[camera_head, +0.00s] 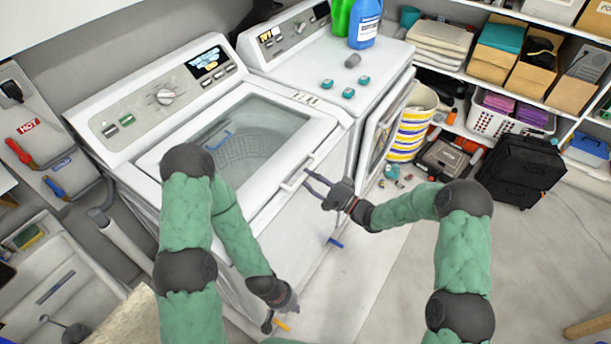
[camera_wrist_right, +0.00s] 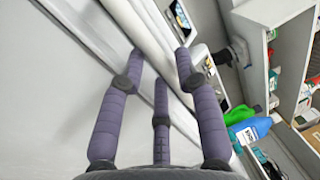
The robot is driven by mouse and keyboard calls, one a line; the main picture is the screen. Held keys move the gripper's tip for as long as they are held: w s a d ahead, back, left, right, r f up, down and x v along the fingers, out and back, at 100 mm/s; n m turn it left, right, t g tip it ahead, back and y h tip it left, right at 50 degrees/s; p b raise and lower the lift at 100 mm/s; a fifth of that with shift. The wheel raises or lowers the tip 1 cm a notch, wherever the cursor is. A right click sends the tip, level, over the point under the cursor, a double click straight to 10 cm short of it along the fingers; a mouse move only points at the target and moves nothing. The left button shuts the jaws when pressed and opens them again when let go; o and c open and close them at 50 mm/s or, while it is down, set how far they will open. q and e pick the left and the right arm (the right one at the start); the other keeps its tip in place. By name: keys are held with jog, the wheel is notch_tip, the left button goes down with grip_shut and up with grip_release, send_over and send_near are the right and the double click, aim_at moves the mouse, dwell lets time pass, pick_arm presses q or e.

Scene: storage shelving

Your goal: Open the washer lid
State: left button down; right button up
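The white washer (camera_head: 170,130) stands at the left of the head view. Its lid (camera_head: 275,200) is down, with a large window through which the drum shows. A pale handle (camera_head: 296,180) sits at the lid's front edge. My right gripper (camera_head: 313,183) is open, its purple fingers spread just right of the handle; I cannot tell whether they touch it. In the right wrist view the open fingers (camera_wrist_right: 160,65) point at a white edge, with nothing clearly held. My left gripper (camera_head: 281,318) hangs low in front of the washer, pointing down; its finger opening is unclear.
A dryer (camera_head: 384,70) with its front door (camera_head: 385,125) ajar stands right of the washer. Small teal-topped items (camera_head: 348,93) and detergent bottles (camera_head: 364,25) are on it. Shelving (camera_head: 465,75) and black cases (camera_head: 522,172) are beyond.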

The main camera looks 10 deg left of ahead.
jog(key=shift+x, duration=1)
grip_shut()
